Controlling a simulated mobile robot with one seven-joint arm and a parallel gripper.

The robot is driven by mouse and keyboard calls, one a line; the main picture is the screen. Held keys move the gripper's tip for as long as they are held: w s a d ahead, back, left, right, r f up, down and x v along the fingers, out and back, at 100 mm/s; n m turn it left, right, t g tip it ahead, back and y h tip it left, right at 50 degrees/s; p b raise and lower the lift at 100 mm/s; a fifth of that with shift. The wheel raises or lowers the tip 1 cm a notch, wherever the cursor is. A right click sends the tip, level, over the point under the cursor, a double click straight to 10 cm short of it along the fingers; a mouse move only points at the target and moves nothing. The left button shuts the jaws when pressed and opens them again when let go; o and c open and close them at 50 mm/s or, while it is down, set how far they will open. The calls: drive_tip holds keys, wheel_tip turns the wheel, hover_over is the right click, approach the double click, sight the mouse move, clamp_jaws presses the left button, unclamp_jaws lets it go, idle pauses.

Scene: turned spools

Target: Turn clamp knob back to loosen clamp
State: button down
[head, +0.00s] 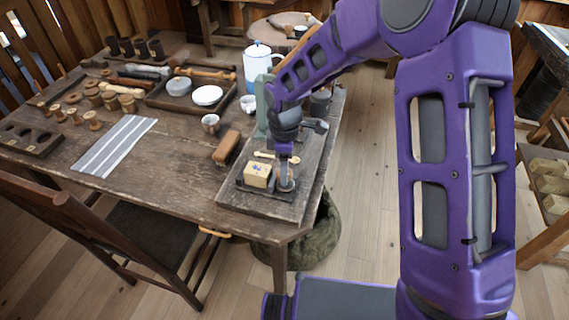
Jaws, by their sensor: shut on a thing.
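My gripper (284,163) points straight down at the right end of a low dark clamp fixture on the work board. It is shut on the clamp knob, which is small here and mostly hidden by the fingers. The clamp's grey round part (286,184) shows just under the fingertips. A pale wooden block (257,175) with a small blue mark sits in the fixture, just left of my gripper. I cannot tell how tightly the clamp bears on the block.
The work board (262,207) lies at the table's right front corner. A green upright post (262,105) stands behind my gripper. A brown block (227,148) lies to the left. A striped cloth (115,146), spools and a tray (150,100) occupy the table farther left.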

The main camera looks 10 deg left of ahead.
drive_tip(key=n+p, duration=0.2)
drive_tip(key=n, duration=0.2)
drive_tip(key=shift+r+n, duration=0.1)
drive_tip(key=shift+n, duration=0.3)
idle(0.4)
drive_tip(key=c, duration=0.6)
unclamp_jaws()
wheel_tip(320, 180, up, 17)
drive_tip(key=shift+r+p, duration=0.15)
drive_tip(key=shift+p, duration=0.3)
